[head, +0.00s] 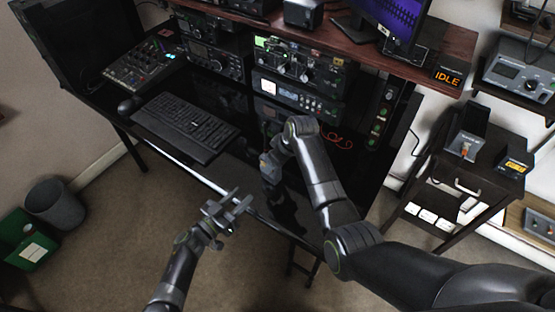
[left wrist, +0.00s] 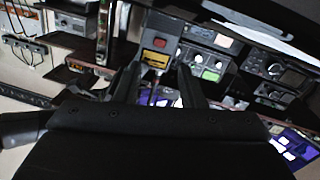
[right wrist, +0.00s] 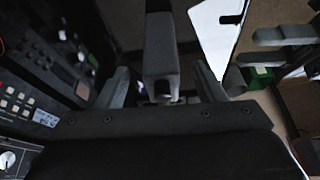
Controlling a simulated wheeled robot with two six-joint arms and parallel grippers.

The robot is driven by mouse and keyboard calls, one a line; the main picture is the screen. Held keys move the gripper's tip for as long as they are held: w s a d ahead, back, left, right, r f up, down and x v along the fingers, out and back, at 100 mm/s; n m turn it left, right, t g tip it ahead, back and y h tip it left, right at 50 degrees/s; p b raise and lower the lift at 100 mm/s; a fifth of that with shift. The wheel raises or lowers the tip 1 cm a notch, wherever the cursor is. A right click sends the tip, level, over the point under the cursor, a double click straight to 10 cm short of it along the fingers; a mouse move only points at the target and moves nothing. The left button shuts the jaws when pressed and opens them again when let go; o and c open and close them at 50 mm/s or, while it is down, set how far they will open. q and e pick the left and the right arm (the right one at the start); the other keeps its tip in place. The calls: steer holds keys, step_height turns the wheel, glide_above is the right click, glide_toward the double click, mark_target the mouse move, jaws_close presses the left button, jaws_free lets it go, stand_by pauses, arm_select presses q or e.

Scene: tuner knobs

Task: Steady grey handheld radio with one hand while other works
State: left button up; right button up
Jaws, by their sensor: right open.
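A dark grey block-shaped thing (right wrist: 160,45), which looks like the handheld radio, stands between the fingers of my right gripper (right wrist: 162,88) in the right wrist view. The fingers are open, with a gap on each side of it. In the head view my right gripper (head: 270,168) points down over the dark desk's front part, and I cannot pick the radio out there. My left gripper (head: 230,207) is open and empty in front of the desk edge, left of the right gripper. Its parted fingers show in the left wrist view (left wrist: 157,85).
A keyboard (head: 187,125) and mouse (head: 128,104) lie on the black desk (head: 240,165). A mixer (head: 143,60) and stacked radio sets (head: 298,62) stand behind. An orange cable (head: 338,142) lies right of my right wrist. A dark side cart (head: 470,160) stands at right.

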steer(key=shift+f, duration=0.1)
steer(key=shift+c, duration=0.3)
steer(key=c, duration=1.2)
arm_select(q)
jaws_close()
stand_by(0.7)
